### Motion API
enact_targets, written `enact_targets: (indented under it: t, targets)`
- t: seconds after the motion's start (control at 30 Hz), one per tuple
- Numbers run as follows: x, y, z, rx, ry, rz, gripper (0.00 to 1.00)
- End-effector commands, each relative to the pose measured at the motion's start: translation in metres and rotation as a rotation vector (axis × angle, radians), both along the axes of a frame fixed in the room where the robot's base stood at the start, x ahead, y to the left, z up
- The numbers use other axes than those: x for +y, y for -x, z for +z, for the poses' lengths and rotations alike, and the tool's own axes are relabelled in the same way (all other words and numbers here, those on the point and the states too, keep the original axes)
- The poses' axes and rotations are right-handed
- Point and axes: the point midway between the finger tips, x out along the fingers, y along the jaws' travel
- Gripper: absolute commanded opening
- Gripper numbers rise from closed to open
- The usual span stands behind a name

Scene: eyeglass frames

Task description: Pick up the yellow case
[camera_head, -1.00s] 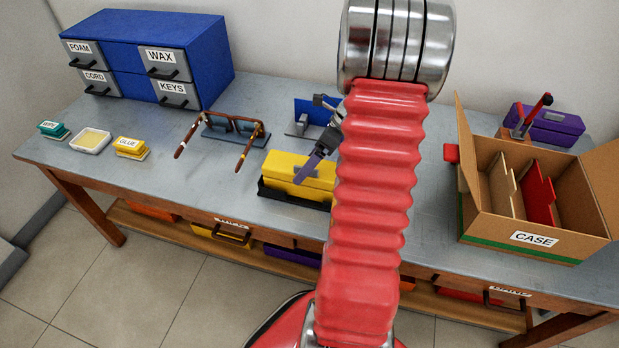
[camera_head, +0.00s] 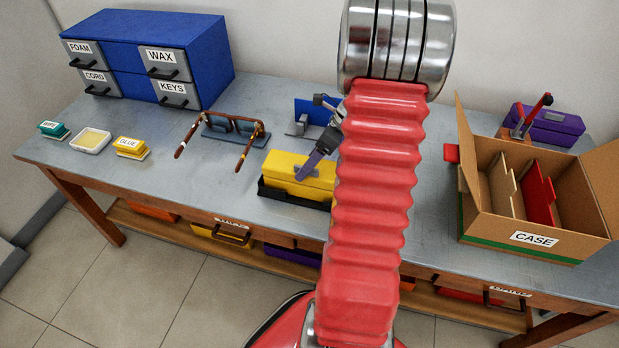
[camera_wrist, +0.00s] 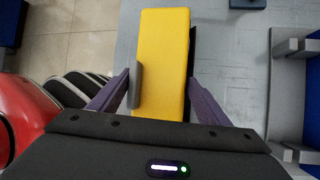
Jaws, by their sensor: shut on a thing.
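The yellow case (camera_head: 282,172) lies in a low black holder (camera_head: 267,191) on the grey workbench. In the wrist view the case (camera_wrist: 163,62) stretches up the middle of the picture. My gripper (camera_wrist: 157,84) has its purple fingers on the two long sides of the case and is shut on it.
Brown eyeglasses on a stand (camera_head: 234,126) are left of the case. A cardboard box labelled CASE (camera_head: 533,239) stands open at right, with a purple case (camera_head: 552,127) behind it. A blue drawer cabinet (camera_head: 215,60) is at back left.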

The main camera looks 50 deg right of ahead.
Motion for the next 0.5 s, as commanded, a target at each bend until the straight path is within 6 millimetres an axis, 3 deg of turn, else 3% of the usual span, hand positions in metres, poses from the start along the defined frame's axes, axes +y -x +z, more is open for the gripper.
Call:
enact_targets:
  t: [0.33,0.4,0.5]
  targets:
    - [0.001,0.001,0.002,0.002,-0.003,0.000,0.25]
    - [0.001,0.001,0.007,0.002,-0.002,0.000,0.11]
    - [0.001,0.000,0.019,0.001,-0.002,-0.001,0.10]
